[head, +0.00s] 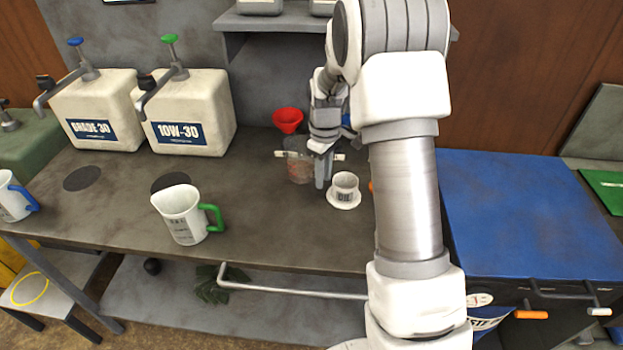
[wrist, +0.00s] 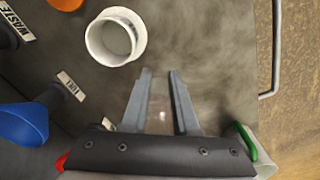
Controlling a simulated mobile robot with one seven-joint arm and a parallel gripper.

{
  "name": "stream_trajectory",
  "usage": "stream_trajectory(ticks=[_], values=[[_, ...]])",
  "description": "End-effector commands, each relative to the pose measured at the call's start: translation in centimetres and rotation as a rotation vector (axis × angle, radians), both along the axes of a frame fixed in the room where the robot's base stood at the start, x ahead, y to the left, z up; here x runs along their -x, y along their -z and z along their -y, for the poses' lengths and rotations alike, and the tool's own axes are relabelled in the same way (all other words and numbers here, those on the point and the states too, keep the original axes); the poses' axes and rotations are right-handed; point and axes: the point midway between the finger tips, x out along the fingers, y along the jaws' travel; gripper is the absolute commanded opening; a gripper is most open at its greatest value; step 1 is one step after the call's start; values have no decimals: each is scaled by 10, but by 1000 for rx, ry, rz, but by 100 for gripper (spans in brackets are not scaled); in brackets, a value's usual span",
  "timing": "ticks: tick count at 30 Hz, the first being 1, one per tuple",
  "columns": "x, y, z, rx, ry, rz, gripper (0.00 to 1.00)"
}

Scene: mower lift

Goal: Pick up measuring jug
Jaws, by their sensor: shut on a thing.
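A white measuring jug (head: 182,216) with a green handle stands upright on the grey bench, left of my gripper and apart from it. Its green handle (wrist: 246,140) and part of its body show at the lower right of the wrist view. Another white jug (head: 12,198) with a blue handle stands at the far left. My gripper (head: 322,172) points down at the bench beside a clear container (head: 300,170) with reddish contents. In the wrist view my fingers (wrist: 160,75) are apart, with something see-through between them, seemingly this clear container; its outline is hard to make out.
A white cup marked OIL (head: 345,186) stands on the bench right of my gripper. A red funnel (head: 288,120) is just behind. Two white oil containers (head: 98,112) (head: 188,112) stand at the back left. A blue-topped cabinet (head: 530,205) is at the right.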

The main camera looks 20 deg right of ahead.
Motion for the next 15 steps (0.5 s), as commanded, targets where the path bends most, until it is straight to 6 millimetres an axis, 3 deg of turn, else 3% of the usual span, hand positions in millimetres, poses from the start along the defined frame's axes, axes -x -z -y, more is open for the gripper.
stream_trajectory(ticks=[15], values=[[13, -18, 25, 0, 0, 1, 0]])
